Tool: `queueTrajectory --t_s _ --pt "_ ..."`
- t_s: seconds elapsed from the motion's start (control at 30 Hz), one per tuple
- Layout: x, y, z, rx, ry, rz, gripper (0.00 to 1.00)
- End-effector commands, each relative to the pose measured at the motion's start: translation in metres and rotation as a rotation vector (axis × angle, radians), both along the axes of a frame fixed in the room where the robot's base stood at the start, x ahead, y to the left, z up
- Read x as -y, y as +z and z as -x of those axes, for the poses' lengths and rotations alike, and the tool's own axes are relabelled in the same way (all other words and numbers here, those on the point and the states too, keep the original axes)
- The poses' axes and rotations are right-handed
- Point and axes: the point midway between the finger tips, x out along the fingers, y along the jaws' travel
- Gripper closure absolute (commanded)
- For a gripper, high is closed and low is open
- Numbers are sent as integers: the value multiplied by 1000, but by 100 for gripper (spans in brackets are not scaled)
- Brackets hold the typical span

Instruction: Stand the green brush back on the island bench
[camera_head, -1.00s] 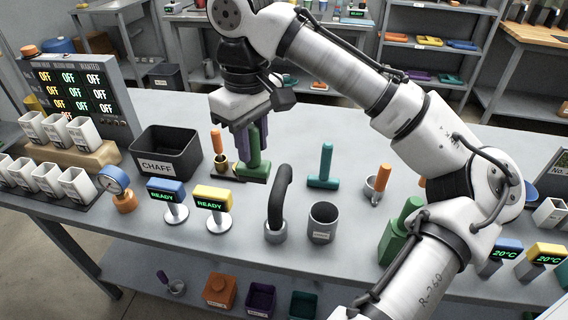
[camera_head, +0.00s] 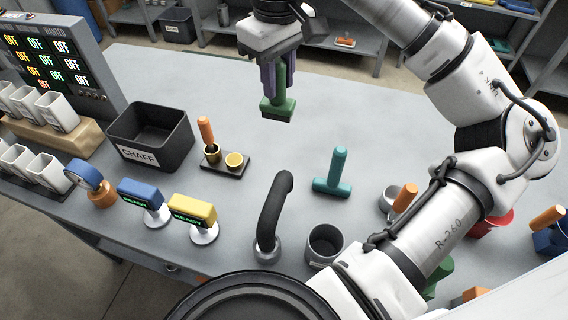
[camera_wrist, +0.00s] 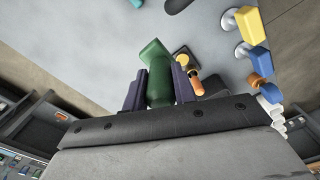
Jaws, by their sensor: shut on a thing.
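The green brush (camera_head: 278,105) is in my gripper (camera_head: 280,75), held by its handle with its wide head pointing down. It hangs above the far part of the island bench (camera_head: 330,115), and clear bench surface shows below and around it. In the wrist view the brush (camera_wrist: 157,75) sits between the two purple-grey fingers of my gripper (camera_wrist: 160,92). The fingers are shut on the handle.
A small dark tray (camera_head: 228,163) with brass cups and an orange-handled tool stands left of centre. A teal brush (camera_head: 334,172) stands to its right. The black chaff bin (camera_head: 150,135), a black curved spout (camera_head: 272,215) and a grey cup (camera_head: 325,243) are also on the bench.

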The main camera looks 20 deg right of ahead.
Motion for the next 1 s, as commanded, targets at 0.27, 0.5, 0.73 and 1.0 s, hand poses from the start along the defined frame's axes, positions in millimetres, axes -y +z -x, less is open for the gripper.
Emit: queueTrajectory --t_s 0.27,0.5,0.73,1.0 --pt "0 -52 1 -4 1 -5 96" --pt "0 -115 1 -4 0 -1 96" --pt "0 -155 1 -1 -1 0 96" --pt "0 -186 1 -2 -1 0 96"
